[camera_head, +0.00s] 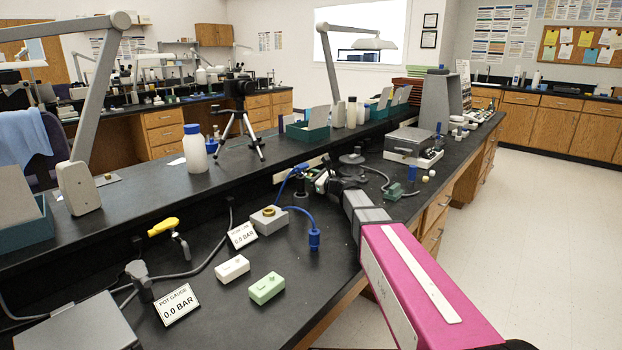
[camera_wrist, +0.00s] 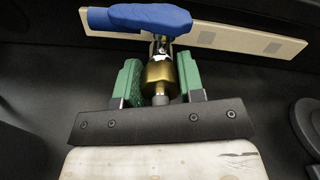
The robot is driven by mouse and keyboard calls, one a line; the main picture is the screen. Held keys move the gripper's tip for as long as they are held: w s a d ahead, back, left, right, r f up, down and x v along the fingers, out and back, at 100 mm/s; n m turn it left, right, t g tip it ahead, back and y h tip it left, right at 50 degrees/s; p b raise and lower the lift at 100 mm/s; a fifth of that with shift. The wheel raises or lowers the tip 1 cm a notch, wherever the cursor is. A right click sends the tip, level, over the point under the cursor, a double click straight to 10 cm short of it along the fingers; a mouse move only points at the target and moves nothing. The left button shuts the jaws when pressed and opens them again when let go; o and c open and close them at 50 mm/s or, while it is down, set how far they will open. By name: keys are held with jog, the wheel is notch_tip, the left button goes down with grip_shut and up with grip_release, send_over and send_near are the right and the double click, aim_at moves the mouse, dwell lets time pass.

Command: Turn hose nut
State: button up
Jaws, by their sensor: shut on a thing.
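My gripper (camera_wrist: 160,78) shows in the wrist view with its two green finger pads closed on either side of a brass nut (camera_wrist: 158,72). A silvery fitting sits just beyond the nut, and a thick blue part (camera_wrist: 140,19) lies across above it. In the head view my gripper (camera_head: 322,182) is at the bench, near the raised shelf's front, and the nut is too small to make out there. A blue hose (camera_head: 302,211) curves from beside my gripper to a blue end piece (camera_head: 314,239) on the black bench.
A grey block with a brass ring (camera_head: 268,218) stands left of the hose. White (camera_head: 232,268) and green (camera_head: 266,288) blocks lie in front. Two gauge signs (camera_head: 178,305) read 0.0 BAR. A yellow-handled valve (camera_head: 163,227) is at left. A scale-like device (camera_head: 410,145) stands behind my arm.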

jog(key=n, duration=0.5)
jog(key=shift+s+f, duration=0.1)
jog(key=shift+n, duration=0.3)
dwell(0.4)
jog(key=o, duration=0.9)
jog(key=v, duration=1)
jog(key=shift+s+d, duration=0.25)
